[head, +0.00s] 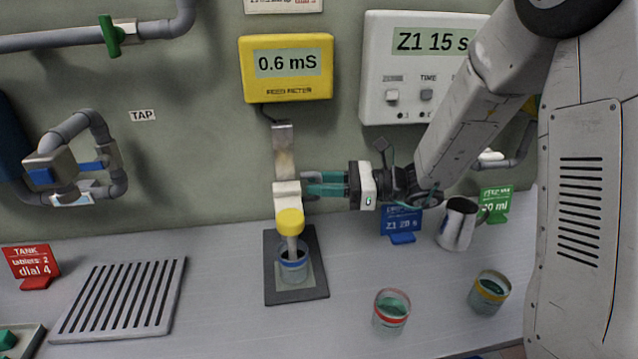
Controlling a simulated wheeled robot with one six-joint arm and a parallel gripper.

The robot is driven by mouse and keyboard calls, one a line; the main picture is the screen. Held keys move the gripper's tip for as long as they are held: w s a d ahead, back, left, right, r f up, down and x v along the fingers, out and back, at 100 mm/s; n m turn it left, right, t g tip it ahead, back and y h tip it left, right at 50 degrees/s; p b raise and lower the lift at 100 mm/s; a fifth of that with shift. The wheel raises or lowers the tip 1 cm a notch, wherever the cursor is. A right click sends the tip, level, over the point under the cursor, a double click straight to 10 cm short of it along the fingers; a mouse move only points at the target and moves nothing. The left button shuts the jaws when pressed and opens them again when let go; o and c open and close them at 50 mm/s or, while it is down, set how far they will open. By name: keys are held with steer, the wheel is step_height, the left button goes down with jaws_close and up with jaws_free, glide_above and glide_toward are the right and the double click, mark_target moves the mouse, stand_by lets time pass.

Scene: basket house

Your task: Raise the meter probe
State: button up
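The meter probe has a yellow cap (290,222) and a grey shaft that reaches down into a blue-banded beaker (293,268). It hangs from a pale carriage (286,190) on a vertical wall rail (284,150). The beaker stands on a dark pad (315,275). The yellow feed meter (287,68) above reads 0.6 mS. My gripper (310,184) comes from the right, its teal fingers level with the carriage and at its right side. I cannot tell whether they are closed on a part of it.
A red-banded beaker (391,312), a yellow-banded beaker (489,292) and a metal jug (458,224) stand at the right. A blue sign (402,222) is behind my gripper. A slotted drain rack (120,297) lies left. Bench surface between rack and pad is clear.

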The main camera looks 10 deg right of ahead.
steer(key=shift+a, duration=0.3)
jaws_close()
step_height(320, 180, up, 8)
steer(key=shift+w+f, duration=0.1)
jaws_free()
